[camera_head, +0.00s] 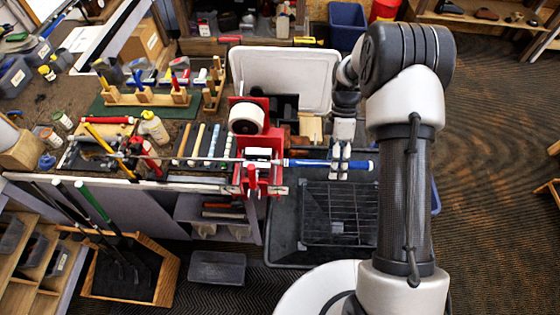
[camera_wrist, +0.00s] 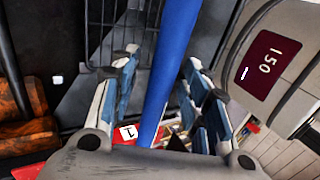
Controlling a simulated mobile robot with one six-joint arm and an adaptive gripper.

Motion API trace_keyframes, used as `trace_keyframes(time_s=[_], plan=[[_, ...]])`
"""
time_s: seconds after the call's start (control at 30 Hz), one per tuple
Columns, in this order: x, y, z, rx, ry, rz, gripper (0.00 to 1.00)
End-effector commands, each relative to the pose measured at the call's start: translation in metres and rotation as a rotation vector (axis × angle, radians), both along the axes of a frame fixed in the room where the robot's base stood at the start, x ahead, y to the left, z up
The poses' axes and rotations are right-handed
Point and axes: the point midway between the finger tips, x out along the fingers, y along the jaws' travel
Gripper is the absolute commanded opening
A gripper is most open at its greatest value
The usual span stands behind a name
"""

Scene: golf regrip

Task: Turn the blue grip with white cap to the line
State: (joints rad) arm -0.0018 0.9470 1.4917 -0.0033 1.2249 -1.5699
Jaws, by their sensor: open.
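The blue grip (camera_head: 308,163) with its white cap (camera_head: 371,165) lies level on a shaft (camera_head: 215,160) clamped in the red vise (camera_head: 252,178). The grip sticks out to the right of the bench, over a dark tray. My gripper (camera_head: 340,165) is open around the grip, near its capped end. In the wrist view, the blue grip (camera_wrist: 170,62) runs between the spread blue-grey finger pads of my gripper (camera_wrist: 165,75), with gaps visible on both sides. The white cap is out of the wrist view. I cannot make out the line.
A black wire rack and tray (camera_head: 340,213) lie below the grip. A white bin (camera_head: 285,75) stands behind the vise. Several loose grips (camera_head: 205,143) lie on the bench to the left. A dark red panel reading 150 (camera_wrist: 272,67) shows in the wrist view.

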Motion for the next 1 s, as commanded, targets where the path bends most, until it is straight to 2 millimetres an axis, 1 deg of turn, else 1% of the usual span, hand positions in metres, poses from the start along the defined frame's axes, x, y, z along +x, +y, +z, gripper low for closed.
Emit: trace_keyframes(time_s=[0.23,0.37,0.47,0.7,0.8,0.9,1.0], plan=[[0.000,0.000,0.001,0.000,0.001,0.000,0.43],[0.007,0.000,0.011,0.000,-0.002,0.000,0.43],[0.016,0.000,0.027,0.000,-0.004,0.000,0.43],[0.042,0.000,0.071,0.000,-0.004,0.000,0.43],[0.050,0.000,0.086,0.000,-0.003,0.000,0.43],[0.056,0.001,0.096,0.000,-0.002,0.000,0.43],[0.059,0.000,0.102,0.000,-0.001,0.000,0.43]])
